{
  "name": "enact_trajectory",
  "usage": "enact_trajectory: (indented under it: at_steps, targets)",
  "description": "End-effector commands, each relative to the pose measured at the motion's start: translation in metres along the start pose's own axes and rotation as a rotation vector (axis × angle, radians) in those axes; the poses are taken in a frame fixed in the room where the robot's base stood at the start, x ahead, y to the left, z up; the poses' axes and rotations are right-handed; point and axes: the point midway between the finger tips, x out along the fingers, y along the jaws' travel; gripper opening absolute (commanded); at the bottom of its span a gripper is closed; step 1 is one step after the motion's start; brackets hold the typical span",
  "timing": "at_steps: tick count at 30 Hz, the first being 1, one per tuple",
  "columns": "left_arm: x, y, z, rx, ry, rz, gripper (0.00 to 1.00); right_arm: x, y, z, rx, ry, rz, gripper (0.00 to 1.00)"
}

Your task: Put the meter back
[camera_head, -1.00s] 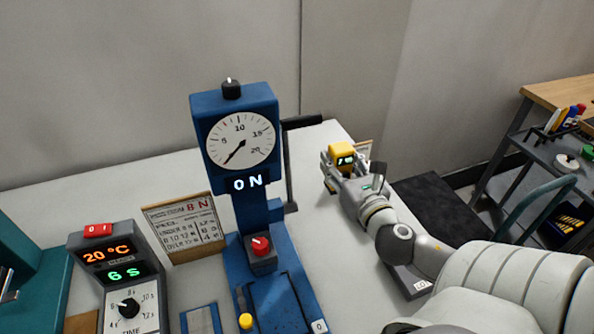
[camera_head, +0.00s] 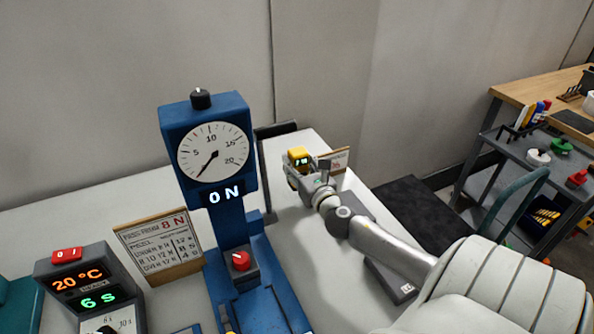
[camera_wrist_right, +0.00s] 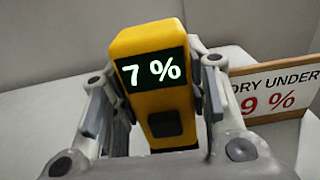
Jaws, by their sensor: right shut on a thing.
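The yellow meter (camera_head: 299,155) has a dark screen. In the right wrist view the meter (camera_wrist_right: 150,85) stands upright and its screen reads 7 %. My right gripper (camera_head: 303,172) has its fingers on both sides of the meter and is shut on it, at the back right of the white table. The meter's lower end is partly hidden by the gripper, so I cannot tell whether it touches the table. My left gripper is out of view.
A sign (camera_wrist_right: 275,90) reading "DRY UNDER 9 %", partly cut off, stands right of the meter. A blue press (camera_head: 205,140) with a dial stands left of my right arm. A controller (camera_head: 85,290) and a card (camera_head: 160,245) are further left. A dark cart (camera_head: 500,160) is at right.

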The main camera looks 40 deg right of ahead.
Motion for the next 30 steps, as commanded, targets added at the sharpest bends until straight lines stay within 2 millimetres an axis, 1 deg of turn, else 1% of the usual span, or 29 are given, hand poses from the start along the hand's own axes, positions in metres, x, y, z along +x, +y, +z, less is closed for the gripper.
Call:
enact_trajectory:
  at_steps: [5,6,9,12,21,25,26,30]
  targets:
    - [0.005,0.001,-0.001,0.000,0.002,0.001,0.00,0.008,-0.001,-0.010,0.000,-0.002,-0.001,0.07]
    - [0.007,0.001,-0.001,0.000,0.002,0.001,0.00,0.011,-0.001,-0.015,0.002,0.000,-0.001,0.07]
    - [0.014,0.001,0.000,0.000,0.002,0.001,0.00,0.009,-0.001,-0.032,0.003,0.001,-0.002,0.07]
    - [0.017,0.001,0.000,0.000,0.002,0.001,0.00,0.009,-0.001,-0.040,0.001,-0.001,-0.001,0.07]
    - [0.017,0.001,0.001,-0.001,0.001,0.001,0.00,0.009,-0.001,-0.040,-0.001,-0.001,0.000,0.07]
    - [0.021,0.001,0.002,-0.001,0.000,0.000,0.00,0.009,-0.001,-0.045,-0.001,-0.001,0.000,0.07]
    - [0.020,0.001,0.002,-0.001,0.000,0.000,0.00,0.009,-0.001,-0.044,-0.001,0.000,0.000,0.46]
    - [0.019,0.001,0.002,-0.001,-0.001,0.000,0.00,0.009,-0.001,-0.044,-0.001,0.001,0.000,0.64]
